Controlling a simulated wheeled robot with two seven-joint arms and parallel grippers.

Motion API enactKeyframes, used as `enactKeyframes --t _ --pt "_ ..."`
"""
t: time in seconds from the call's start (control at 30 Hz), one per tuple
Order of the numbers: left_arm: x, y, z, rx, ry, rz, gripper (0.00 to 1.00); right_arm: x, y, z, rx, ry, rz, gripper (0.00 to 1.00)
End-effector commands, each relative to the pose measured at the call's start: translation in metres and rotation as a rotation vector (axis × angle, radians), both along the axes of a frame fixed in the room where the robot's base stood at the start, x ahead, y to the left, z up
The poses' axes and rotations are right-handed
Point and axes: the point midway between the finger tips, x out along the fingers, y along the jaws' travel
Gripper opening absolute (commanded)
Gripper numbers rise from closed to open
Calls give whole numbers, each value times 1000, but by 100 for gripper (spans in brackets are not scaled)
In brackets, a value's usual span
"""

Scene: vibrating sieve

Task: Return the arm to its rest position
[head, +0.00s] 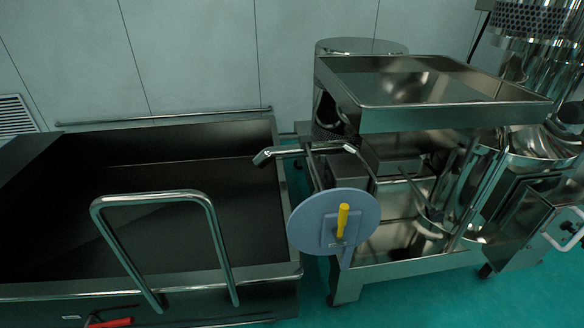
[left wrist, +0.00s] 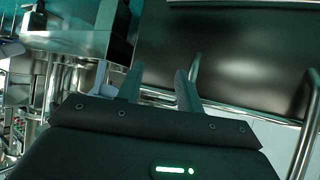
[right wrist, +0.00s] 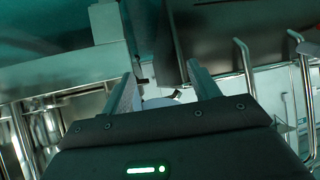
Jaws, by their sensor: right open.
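Neither of my arms shows in the head view. In the left wrist view my left gripper (left wrist: 156,72) has its two fingers apart, with nothing held between them. A dark bin wall and a metal rail lie beyond them. In the right wrist view my right gripper (right wrist: 160,68) is also open and empty, its fingers spread wide. Beyond its fingers are dark and grey metal panels and a small pale round shape that I cannot make out. How far either gripper is from these surfaces cannot be told.
A large dark metal bin (head: 285,210) with a bent-tube handle (head: 152,198) fills the left. On the right stands a steel machine frame with a flat tray top (head: 440,116). A grey-blue disc (head: 303,225) with a yellow handle (head: 342,220) is at its front. Green floor (head: 440,300) shows below.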

Motion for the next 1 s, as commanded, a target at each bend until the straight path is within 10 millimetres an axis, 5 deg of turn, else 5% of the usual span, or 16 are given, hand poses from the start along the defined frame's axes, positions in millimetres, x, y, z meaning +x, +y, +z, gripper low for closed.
enactKeyframes --t 0.17,0.3,0.53,0.7,1.0 --pt "-69 42 -73 105 294 53 36 -69 -43 -73 -105 295 -53 61" --pt "-148 80 -117 185 510 92 36 -148 -79 -117 -185 511 -92 61" --pt "-257 123 -138 277 752 131 36 -256 -122 -139 -277 751 -129 61" --pt "-287 143 -141 303 813 141 36 -288 -124 -142 -302 815 -137 61" --pt "-291 143 -144 304 821 141 36 -291 -126 -144 -305 821 -139 61"
